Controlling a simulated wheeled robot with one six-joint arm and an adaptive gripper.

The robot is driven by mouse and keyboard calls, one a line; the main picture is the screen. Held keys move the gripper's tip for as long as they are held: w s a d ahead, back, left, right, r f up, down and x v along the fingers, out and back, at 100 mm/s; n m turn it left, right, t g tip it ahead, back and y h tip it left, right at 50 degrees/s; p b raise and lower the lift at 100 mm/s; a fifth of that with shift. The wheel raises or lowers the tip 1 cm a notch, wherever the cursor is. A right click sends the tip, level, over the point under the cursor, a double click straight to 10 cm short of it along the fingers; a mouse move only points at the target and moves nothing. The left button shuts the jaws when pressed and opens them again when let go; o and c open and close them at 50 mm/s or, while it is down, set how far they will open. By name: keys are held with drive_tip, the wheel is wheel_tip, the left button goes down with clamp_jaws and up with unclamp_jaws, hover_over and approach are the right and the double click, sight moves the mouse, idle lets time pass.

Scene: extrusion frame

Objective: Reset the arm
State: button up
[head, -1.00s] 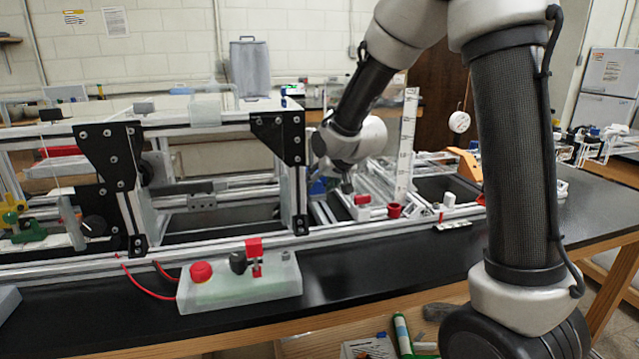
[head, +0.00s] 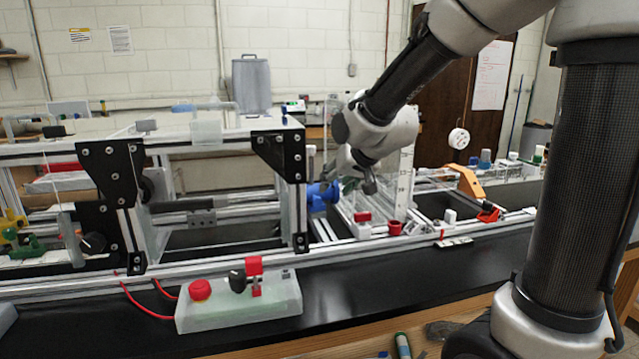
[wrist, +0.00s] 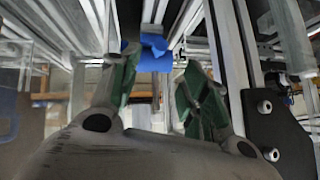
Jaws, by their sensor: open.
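My gripper (head: 352,184) is at the end of my arm, above the rails of the extrusion frame (head: 215,262) and to the right of its black corner plate. In the wrist view my gripper (wrist: 155,95) has its two green-padded fingers spread apart with nothing between them. A blue part (head: 321,196) is just left of the gripper in the head view. It also shows in the wrist view (wrist: 152,55), beyond the fingertips and apart from them. Part of the gripper is hidden behind the wrist in the head view.
A pale control box (head: 240,303) with a red button and a switch stands on the black bench in front of the frame. A white upright scale (head: 404,185) and a red cap (head: 395,227) are close to the right of the gripper. An orange bracket (head: 469,182) is farther right.

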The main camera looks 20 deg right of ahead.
drive_tip(key=s+d+f+n+g, duration=0.1)
drive_tip(key=s+f+g, duration=0.2)
drive_tip(key=s+f, duration=0.25)
drive_tip(key=s+d+r, duration=0.2)
drive_tip(key=s+d, duration=0.1)
drive_tip(key=s, duration=0.5)
drive_tip(key=s+d+r+g+h, duration=0.1)
drive_tip(key=s+d+r, duration=0.2)
drive_tip(key=s, duration=0.5)
drive_tip(key=s+d+r+h, duration=0.1)
drive_tip(key=s+d+r, duration=0.1)
drive_tip(key=s+d, duration=0.3)
drive_tip(key=s, duration=0.3)
drive_tip(key=shift+d+r+g, duration=0.2)
drive_tip(key=shift+d+g, duration=0.05)
drive_tip(key=shift+g, duration=0.15)
